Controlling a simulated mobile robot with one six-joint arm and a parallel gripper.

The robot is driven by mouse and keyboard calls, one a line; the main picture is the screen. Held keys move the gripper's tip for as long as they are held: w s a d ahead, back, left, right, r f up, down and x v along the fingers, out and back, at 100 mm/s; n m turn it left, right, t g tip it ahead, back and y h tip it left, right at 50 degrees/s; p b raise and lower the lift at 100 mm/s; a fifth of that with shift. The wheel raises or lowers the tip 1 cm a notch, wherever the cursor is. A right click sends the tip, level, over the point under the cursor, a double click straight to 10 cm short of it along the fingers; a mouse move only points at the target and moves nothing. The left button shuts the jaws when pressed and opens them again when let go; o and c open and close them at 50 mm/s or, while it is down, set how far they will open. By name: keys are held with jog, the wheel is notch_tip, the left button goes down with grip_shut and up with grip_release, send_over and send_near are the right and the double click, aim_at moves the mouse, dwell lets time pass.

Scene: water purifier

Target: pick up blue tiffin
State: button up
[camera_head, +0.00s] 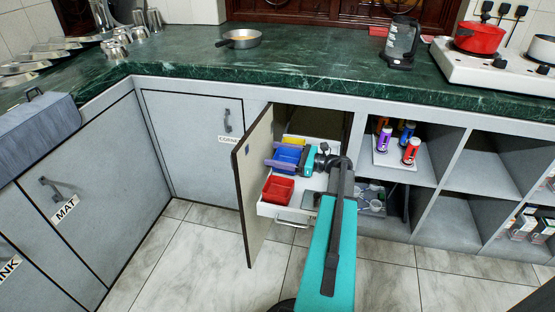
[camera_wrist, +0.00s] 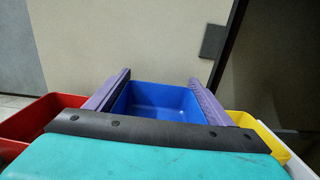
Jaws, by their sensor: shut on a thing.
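The blue tiffin (camera_head: 287,155) is an open rectangular box in the pulled-out drawer, between a red box and a yellow one. It also shows in the wrist view (camera_wrist: 158,100), between the two purple fingers. My gripper (camera_head: 283,156) has one finger along each side of the blue tiffin and is shut on it. The wrist view shows my gripper (camera_wrist: 158,82) from behind, with its dark and teal body hiding the near part of the tiffin. I cannot tell whether the tiffin is lifted off the drawer floor.
The red box (camera_head: 278,190) is at the drawer's front, and the yellow box (camera_head: 295,140) is at its back. The open cabinet door (camera_head: 253,190) stands close to the left of the drawer (camera_head: 290,213). The green counter (camera_head: 300,75) is above. Shelves with bottles (camera_head: 411,151) are at right.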

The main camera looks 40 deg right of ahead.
notch_tip(320, 180, up, 24)
jog(key=p, duration=0.6)
jog(key=shift+r, duration=0.15)
